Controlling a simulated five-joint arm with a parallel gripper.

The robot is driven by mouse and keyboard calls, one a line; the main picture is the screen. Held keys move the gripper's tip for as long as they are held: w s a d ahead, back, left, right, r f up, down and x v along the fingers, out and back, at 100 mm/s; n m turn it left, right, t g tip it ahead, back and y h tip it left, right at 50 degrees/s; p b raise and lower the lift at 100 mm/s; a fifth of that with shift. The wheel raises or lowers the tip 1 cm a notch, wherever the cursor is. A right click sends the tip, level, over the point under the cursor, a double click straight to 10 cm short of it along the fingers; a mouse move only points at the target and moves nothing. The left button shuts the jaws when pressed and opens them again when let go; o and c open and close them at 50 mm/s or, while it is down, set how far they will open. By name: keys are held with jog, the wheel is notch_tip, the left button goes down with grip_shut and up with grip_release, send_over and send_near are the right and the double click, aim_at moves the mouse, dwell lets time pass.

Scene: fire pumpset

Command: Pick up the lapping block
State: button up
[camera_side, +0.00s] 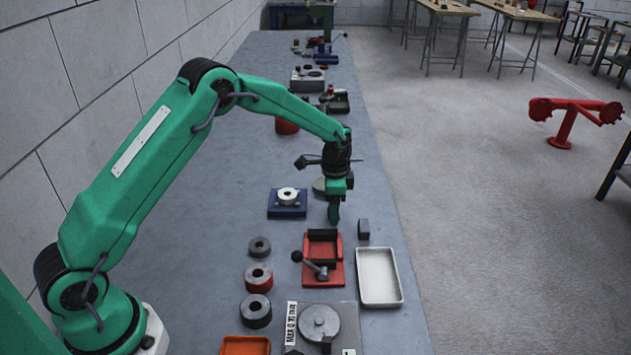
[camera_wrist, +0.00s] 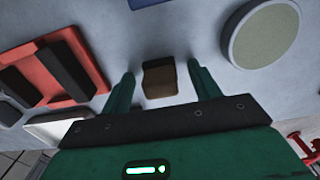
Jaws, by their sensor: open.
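A small dark grey block (camera_side: 363,229), which looks like the lapping block, stands on the bench between the red fixture and the bench's right edge. In the wrist view the block (camera_wrist: 160,78) has a brownish near face and appears between the fingertips. My gripper (camera_side: 334,218) is open and empty, pointing down, a little behind and left of the block in the side view. In the wrist view my gripper (camera_wrist: 160,73) has one finger on each side of the block, with visible gaps. I cannot tell the exact height between fingertips and block.
A red clamp fixture (camera_side: 322,272) and a white tray (camera_side: 362,280) stand in front of the block. A grey round disc (camera_wrist: 263,35) lies on the other side. A blue base with a white ring (camera_side: 287,200) is left of my gripper.

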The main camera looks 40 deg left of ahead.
jog(key=c, duration=1.1)
jog(key=shift+c, duration=0.3)
jog(key=shift+r, duration=0.1)
jog(key=shift+r, duration=0.8)
notch_tip(320, 180, up, 2)
jog(key=shift+w+r, duration=0.1)
jog(key=shift+r, duration=0.1)
jog(key=s+d+r, duration=0.6)
jog(key=d+r, duration=0.1)
jog(key=d, duration=0.3)
jog(key=shift+s, duration=0.15)
